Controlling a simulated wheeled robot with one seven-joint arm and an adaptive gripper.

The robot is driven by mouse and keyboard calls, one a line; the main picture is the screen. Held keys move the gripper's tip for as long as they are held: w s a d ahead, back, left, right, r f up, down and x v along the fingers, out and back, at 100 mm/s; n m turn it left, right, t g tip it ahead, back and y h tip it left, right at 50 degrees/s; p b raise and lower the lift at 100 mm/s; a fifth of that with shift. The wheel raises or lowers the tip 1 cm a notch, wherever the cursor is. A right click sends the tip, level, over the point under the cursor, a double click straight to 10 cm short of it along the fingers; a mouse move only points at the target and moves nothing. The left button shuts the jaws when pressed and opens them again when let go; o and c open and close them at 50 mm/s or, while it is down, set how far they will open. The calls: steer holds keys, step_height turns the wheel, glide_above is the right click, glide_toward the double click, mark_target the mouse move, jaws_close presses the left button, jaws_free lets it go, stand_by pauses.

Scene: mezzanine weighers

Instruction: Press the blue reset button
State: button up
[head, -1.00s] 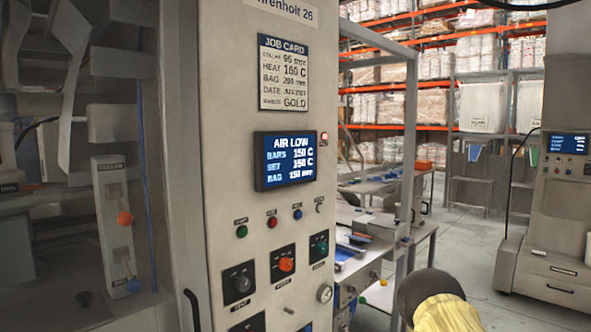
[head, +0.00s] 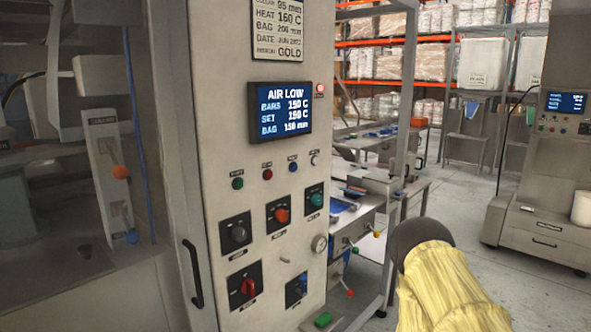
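The blue button (head: 293,168) is small and round, on the tall grey machine panel (head: 215,130) in the head view. It sits in a row below the screen, right of a red button (head: 267,174) and a green button (head: 238,183). A small pale switch (head: 314,159) is at its right. The labels above them are too small to read. My gripper is not in view. Part of my arm, with a yellow cover, shows at the lower right, apart from the panel.
The screen (head: 281,111) reads AIR LOW. A door handle (head: 193,273) sticks out at left. Open floor lies at right.

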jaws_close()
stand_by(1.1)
